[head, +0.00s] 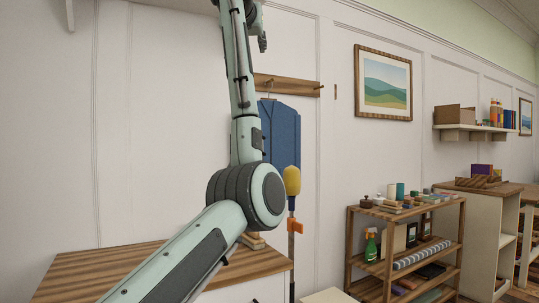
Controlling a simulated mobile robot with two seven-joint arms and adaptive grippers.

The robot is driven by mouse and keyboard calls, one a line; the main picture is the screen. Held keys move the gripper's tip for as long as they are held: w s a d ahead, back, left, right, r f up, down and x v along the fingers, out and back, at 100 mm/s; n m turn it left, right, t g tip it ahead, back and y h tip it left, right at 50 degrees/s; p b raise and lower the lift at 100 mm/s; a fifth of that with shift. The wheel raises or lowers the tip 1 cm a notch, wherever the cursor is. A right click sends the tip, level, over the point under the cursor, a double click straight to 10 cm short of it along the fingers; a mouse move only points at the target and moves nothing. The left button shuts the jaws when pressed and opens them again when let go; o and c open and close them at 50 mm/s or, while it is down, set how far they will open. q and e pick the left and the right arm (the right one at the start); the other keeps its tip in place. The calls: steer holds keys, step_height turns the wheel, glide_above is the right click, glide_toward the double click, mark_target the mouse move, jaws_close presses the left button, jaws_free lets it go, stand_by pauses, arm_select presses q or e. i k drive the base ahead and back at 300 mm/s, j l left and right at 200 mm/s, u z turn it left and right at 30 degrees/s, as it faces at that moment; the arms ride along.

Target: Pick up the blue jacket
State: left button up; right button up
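The blue jacket (283,138) hangs flat against the white panelled wall, below a wooden peg rail (290,86). A hanger hook shows above its collar. My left arm rises in front of it and hides its left part. My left gripper (262,40) is at the top edge of the head view, above the rail and the jacket, apart from the jacket in the picture. Its fingers are small and partly cut off, so I cannot tell whether they are open. My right gripper is not in view.
A yellow-headed pole (292,182) with an orange clamp stands just below right of the jacket. A wooden tabletop (85,275) is at lower left. A wooden shelf unit (357,240) with several items stands right. A framed picture (383,84) and wall shelf (470,127) are on the wall.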

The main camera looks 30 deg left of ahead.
mark_target(281, 124)
steer(key=i+j, duration=0.7)
steer(key=i, duration=0.15)
steer(key=i+j, duration=0.7)
steer(key=i, duration=0.1)
